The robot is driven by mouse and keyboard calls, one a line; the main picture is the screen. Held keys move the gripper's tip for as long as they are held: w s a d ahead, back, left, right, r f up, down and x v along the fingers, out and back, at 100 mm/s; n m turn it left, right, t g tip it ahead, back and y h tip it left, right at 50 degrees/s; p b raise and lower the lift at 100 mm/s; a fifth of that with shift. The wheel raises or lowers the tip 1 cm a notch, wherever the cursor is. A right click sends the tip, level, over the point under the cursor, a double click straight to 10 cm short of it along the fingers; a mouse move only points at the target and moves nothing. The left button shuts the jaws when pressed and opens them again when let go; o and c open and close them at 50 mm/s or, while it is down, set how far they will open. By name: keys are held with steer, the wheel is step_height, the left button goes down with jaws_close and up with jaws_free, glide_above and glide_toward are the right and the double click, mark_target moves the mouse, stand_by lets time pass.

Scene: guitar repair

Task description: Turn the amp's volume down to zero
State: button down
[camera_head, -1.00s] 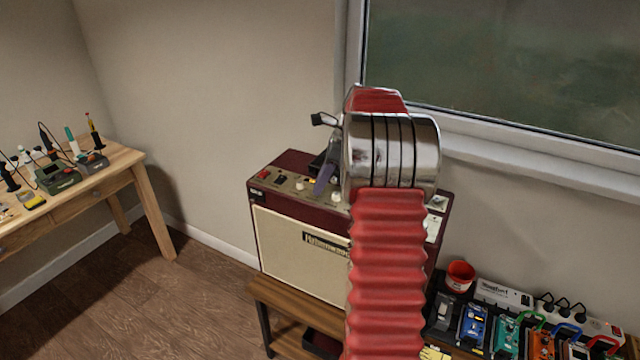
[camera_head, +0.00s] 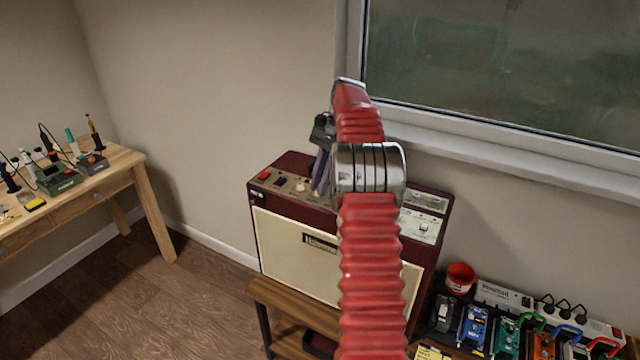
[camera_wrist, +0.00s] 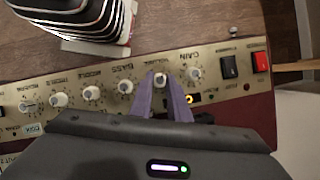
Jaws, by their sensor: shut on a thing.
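The amp (camera_head: 283,245) has a dark red case, a cream grille and a metal control panel on top. In the wrist view its panel (camera_wrist: 225,87) shows upside down, with a row of white knobs. The volume knob (camera_wrist: 160,79) is between the two purple fingers of my gripper (camera_wrist: 165,82), which is shut on it. The gain knob (camera_wrist: 193,73) is just right of the fingers, and the bass knob (camera_wrist: 125,87) is to the left. The volume knob's pointer and scale are too small to read. In the head view my gripper (camera_head: 320,187) reaches down onto the panel, and the arm hides part of the amp.
Red and black switches (camera_wrist: 244,63) are at the panel's right in the wrist view. The amp stands on a wooden bench (camera_head: 275,303). Pedals (camera_head: 473,327) and a red cup (camera_head: 460,277) are at the right. A workbench (camera_head: 125,160) with tools is at the left.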

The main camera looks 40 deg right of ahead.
steer(key=shift+n, duration=0.4)
steer(key=c, duration=1.7)
jaws_free()
steer(key=shift+o, duration=0.2)
